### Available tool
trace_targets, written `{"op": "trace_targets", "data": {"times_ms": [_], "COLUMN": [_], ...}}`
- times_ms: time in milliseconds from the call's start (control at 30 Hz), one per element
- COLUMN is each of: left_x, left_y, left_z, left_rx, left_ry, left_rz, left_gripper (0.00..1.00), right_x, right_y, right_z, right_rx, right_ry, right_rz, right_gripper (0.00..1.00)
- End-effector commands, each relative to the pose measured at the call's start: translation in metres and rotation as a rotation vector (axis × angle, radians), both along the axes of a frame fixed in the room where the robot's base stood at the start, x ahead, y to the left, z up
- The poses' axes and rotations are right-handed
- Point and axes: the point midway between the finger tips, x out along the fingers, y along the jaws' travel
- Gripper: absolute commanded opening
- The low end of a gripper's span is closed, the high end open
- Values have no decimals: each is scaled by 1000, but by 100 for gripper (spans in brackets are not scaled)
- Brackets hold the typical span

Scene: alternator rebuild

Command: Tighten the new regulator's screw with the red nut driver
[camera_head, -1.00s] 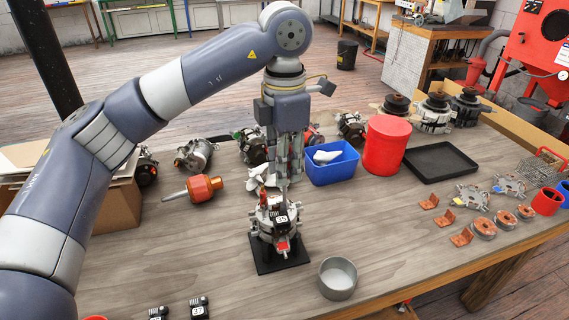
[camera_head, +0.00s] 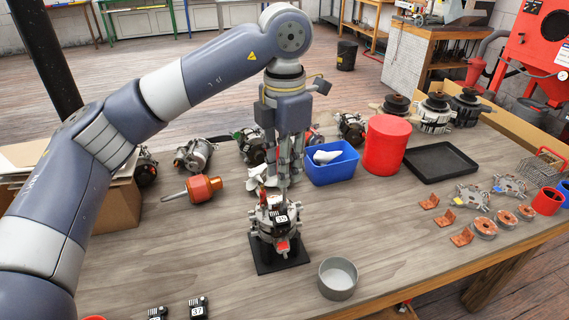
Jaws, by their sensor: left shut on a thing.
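The alternator (camera_head: 275,232) stands on a black square base (camera_head: 264,262) near the middle of the bench. A black regulator with a white number label (camera_head: 281,220) sits on its near side. My left gripper (camera_head: 283,184) points down just above and behind the alternator. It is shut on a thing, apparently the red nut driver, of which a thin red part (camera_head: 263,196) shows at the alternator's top. The fingers largely hide the grip. I cannot see the screw or whether the driver's tip touches it. My right gripper is out of view.
A blue bin (camera_head: 332,172) and a red canister (camera_head: 386,146) stand right of the gripper. A grey round cup (camera_head: 338,278) is near the front. A copper-coloured rotor (camera_head: 200,189) lies left. A black tray (camera_head: 440,162) lies right.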

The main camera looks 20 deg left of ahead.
Motion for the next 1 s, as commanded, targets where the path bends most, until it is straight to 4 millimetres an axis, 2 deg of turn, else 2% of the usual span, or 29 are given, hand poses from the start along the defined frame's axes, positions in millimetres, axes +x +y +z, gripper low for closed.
{"op": "trace_targets", "data": {"times_ms": [200,567,1000], "left_x": [0,0,0], "left_y": [0,0,0], "left_z": [-7,-6,-6], "left_rx": [0,0,-1], "left_ry": [0,0,0], "left_rz": [0,-26,-504], "left_gripper": [0,0,0], "right_x": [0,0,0], "right_y": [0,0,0], "right_z": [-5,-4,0], "right_rx": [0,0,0], "right_ry": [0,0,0], "right_rz": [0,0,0], "right_gripper": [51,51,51]}}
